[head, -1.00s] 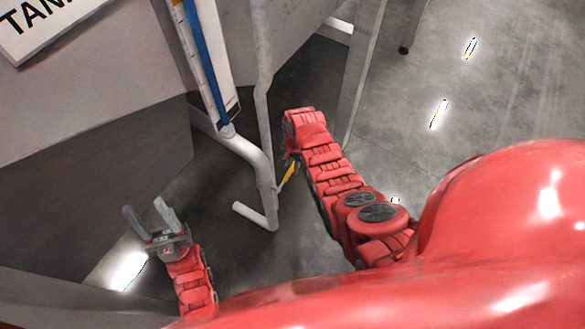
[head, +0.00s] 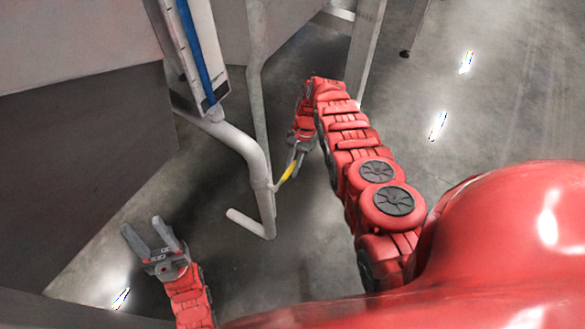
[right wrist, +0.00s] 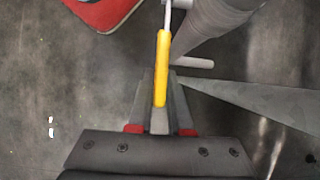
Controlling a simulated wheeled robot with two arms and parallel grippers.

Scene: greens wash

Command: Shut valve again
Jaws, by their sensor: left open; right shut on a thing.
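The valve's yellow lever handle (head: 288,172) sticks out to the right of a grey vertical pipe (head: 258,160) in the head view, angled up and away from it. In the right wrist view the yellow handle (right wrist: 162,68) runs lengthwise from its thin metal stem down between the fingers. My right gripper (head: 296,156) is shut on the outer end of the handle; its fingers (right wrist: 160,105) lie on both sides of it. My left gripper (head: 150,235) is open and empty at the lower left, apart from the pipe.
A sight gauge with a blue column (head: 203,52) stands above the pipe bend. A short pipe outlet (head: 245,222) points left near the floor. A grey metal leg (head: 364,50) stands behind my right arm. Open concrete floor (head: 490,110) lies to the right.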

